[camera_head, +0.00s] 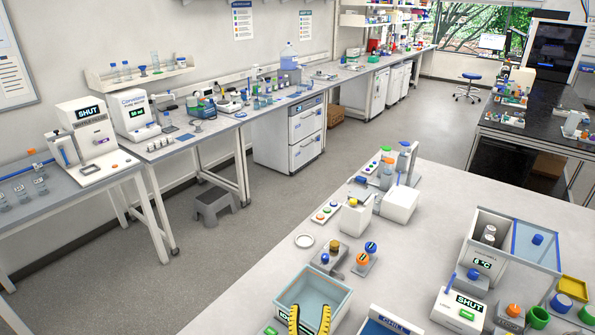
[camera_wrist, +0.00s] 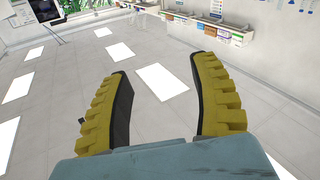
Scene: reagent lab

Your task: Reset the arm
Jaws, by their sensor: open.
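My gripper (camera_head: 309,321) shows at the bottom of the head view, its two yellow ribbed fingers in front of or over an open light-blue bin; I cannot tell whether they touch it. In the wrist view my gripper (camera_wrist: 160,85) has its two yellow fingers with dark inner pads spread wide apart. Nothing is between them.
The light-blue bin (camera_head: 335,290) stands on the near bench (camera_head: 222,318). Capped bottles on small blocks (camera_head: 362,262) stand just behind it. A white cooler box (camera_head: 478,262) and a device reading SHUT (camera_head: 458,312) are to the right.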

